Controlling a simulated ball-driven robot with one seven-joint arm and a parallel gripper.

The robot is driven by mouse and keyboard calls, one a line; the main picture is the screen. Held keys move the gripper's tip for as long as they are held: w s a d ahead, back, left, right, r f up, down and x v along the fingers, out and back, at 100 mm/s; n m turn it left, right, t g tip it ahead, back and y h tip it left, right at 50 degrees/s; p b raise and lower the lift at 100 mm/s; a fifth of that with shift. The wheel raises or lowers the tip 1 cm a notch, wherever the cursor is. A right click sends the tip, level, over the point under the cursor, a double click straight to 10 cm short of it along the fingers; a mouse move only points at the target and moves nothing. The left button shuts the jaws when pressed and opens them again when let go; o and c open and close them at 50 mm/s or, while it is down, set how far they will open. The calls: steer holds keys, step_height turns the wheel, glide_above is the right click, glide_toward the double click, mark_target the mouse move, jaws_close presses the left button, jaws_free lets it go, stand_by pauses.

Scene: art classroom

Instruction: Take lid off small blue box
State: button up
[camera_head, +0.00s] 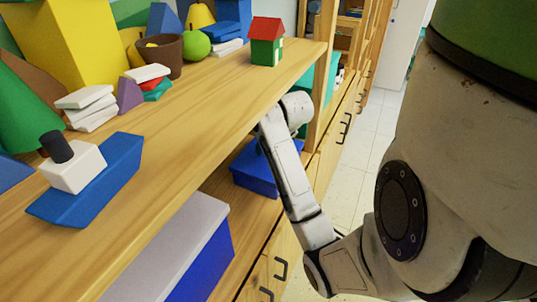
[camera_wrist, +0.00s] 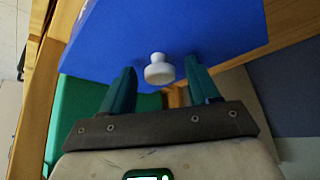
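The small blue box (camera_head: 252,172) stands on the lower shelf, below the top board, partly hidden by my arm in the head view. In the wrist view a blue surface (camera_wrist: 120,35), which looks like its lid, fills the upper middle, with a white round knob (camera_wrist: 159,70) on it. My gripper (camera_wrist: 161,66) is open, with one dark teal finger on each side of the knob. Gaps show between the fingers and the knob, and nothing is held. In the head view my gripper is mostly hidden by my arm and the shelf edge.
A larger blue box with a grey top (camera_head: 165,250) stands nearer on the lower shelf. The top board (camera_head: 205,120) overhangs my arm, and a wooden upright (camera_head: 322,80) is close beside it. A toy boat (camera_head: 90,180) and a red-roofed house (camera_head: 267,42) stand on top.

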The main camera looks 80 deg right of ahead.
steer(key=c, duration=1)
steer(key=shift+c, duration=0.2)
steer(key=shift+r, duration=0.15)
steer(key=shift+r, duration=0.3)
steer(key=r, duration=0.2)
steer(key=shift+s+a+r, duration=0.2)
steer(key=shift+a+r, duration=0.1)
steer(key=s+a+p, duration=0.5)
steer(key=s+a, duration=0.6)
steer(key=a, duration=0.2)
steer(key=shift+a+p, duration=0.25)
steer(key=shift+p, duration=0.1)
